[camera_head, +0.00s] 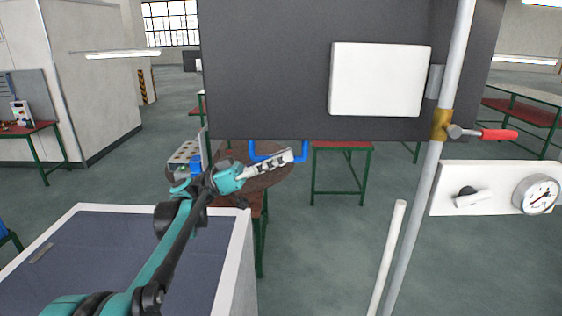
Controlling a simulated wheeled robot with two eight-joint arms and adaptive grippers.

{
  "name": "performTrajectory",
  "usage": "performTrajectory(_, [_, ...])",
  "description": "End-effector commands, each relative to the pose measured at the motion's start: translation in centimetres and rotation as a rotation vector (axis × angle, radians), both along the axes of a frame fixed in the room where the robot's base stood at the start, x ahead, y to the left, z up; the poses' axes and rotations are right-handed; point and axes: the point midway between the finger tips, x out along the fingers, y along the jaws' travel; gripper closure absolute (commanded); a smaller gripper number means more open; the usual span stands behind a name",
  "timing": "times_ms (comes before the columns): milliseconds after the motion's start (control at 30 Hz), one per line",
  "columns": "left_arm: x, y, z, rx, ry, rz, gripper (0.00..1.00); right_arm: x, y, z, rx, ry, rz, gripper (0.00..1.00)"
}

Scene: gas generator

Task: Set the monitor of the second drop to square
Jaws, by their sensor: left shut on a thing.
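No part is labelled as a monitor or a second drop, so I cannot tell which it is. A red-handled valve (497,134) sits on a brass fitting (441,124) on the upright grey pipe (424,176); its handle points right, roughly square to the pipe. My right gripper is not in view.
A dark board (268,70) with a blank white plate (380,80) fills the upper middle. A short pale pipe (388,255) stands left of the grey pipe. A white-edged dark-topped bench (130,255) lies under my left arm. A blue frame (302,152) is near my gripper.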

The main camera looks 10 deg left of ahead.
Motion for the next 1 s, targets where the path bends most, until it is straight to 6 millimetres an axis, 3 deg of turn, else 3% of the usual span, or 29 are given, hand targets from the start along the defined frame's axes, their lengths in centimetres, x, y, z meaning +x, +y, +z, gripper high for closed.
performTrajectory(400, [0.3, 0.1, 0.1, -0.002, 0.002, -0.001, 1.00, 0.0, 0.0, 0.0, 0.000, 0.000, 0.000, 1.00])
performTrajectory(433, [0.3, 0.1, 0.1, -0.002, 0.002, -0.001, 0.82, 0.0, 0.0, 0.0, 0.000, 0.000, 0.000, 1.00])
performTrajectory(500, [0.3, 0.1, 0.1, -0.002, 0.002, -0.001, 0.66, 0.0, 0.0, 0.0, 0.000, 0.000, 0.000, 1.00])
performTrajectory(833, [0.2, 0.2, 0.0, 0.000, 0.002, -0.002, 0.66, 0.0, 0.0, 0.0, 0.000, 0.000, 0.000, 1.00])
performTrajectory(1000, [-0.2, 2.1, -0.8, -0.001, 0.003, 0.000, 0.66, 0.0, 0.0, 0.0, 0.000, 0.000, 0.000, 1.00])
